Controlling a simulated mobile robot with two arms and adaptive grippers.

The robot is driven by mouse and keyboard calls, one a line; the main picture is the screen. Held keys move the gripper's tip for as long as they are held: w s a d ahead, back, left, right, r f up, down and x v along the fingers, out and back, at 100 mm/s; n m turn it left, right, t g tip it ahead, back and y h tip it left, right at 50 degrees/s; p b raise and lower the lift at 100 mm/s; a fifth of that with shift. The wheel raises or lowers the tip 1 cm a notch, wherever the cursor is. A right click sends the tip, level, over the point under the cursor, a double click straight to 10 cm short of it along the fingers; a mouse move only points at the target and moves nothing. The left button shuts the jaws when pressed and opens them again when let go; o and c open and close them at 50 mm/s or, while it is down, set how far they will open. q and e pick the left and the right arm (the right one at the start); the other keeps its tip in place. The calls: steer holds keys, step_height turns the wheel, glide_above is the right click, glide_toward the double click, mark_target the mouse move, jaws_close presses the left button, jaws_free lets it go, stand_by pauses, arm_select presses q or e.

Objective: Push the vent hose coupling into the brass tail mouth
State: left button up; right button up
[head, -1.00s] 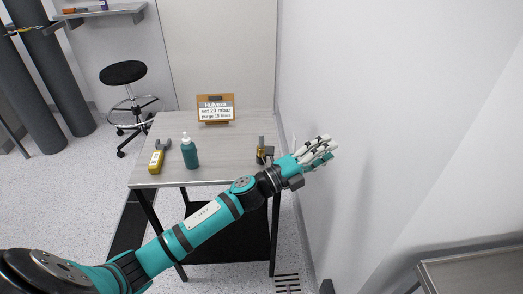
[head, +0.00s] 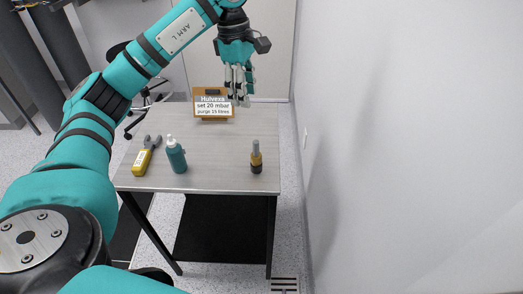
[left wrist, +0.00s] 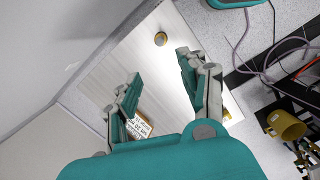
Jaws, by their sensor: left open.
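My left gripper (head: 238,98) is open and empty, fingers pointing down, above the far side of the table near the sign. Its two fingers spread apart in the left wrist view (left wrist: 159,66). A small brass-coloured piece with a grey top (head: 256,160) stands upright on the table's right side, apart from the gripper. A round brown top on the table also shows between and beyond the fingers in the left wrist view (left wrist: 160,39). I cannot make out a vent hose coupling or brass tail mouth for certain. My right gripper is not in view.
The table (head: 215,178) also holds a yellow tool (head: 142,160), a teal bottle (head: 176,156) and a sign (head: 213,106). A white wall (head: 400,150) stands to the right. The left wrist view shows loose hoses (left wrist: 262,68) and a yellow mug-like object (left wrist: 286,125).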

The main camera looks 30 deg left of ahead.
arm_select(q)
glide_toward(255, 142)
step_height(255, 142, down, 6)
steer(key=shift+r+p, duration=0.2)
steer(key=shift+p, duration=0.4)
steer(key=shift+d+f, duration=0.15)
steer(key=shift+f, duration=0.3)
steer(key=f, duration=0.2)
steer(key=d+f+p, duration=0.1)
steer(key=f, duration=0.1)
steer(key=shift+w+f, duration=0.15)
steer(key=shift+w, duration=0.05)
steer(key=shift+f, duration=0.25)
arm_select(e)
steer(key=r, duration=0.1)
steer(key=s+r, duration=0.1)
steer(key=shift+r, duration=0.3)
arm_select(q)
steer(key=shift+c, duration=0.4)
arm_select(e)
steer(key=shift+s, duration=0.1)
arm_select(q)
jaws_close()
